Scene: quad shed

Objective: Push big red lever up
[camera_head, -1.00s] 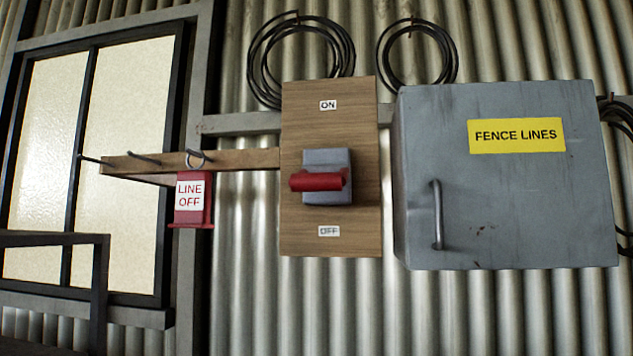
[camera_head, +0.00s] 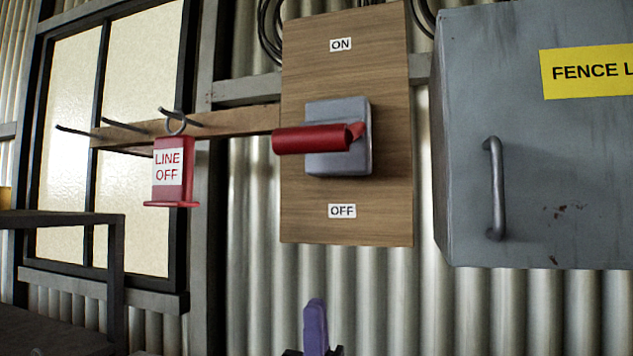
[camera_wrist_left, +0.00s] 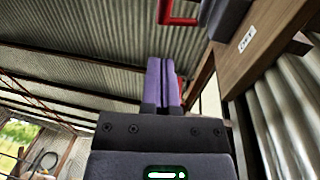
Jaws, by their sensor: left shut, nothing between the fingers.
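The big red lever (camera_head: 310,139) sticks out from a grey switch box (camera_head: 357,165) on a wooden board (camera_head: 345,80). It sits about midway between the ON label (camera_head: 341,45) and the OFF label (camera_head: 342,211). In the left wrist view the red lever (camera_wrist_left: 178,20) shows at the top edge, partly cut off. My left gripper (camera_head: 315,305) is at the bottom middle of the head view, below the board and the lever, apart from both. Its purple fingers (camera_wrist_left: 163,75) are together, pointing up, with nothing between them. My right gripper is not in view.
A red LINE OFF tag (camera_head: 172,172) hangs from a hook on a wooden rail (camera_head: 240,121) left of the board. A grey metal cabinet (camera_head: 540,180) with a handle stands right of it. A dark frame (camera_head: 60,219) is at the lower left.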

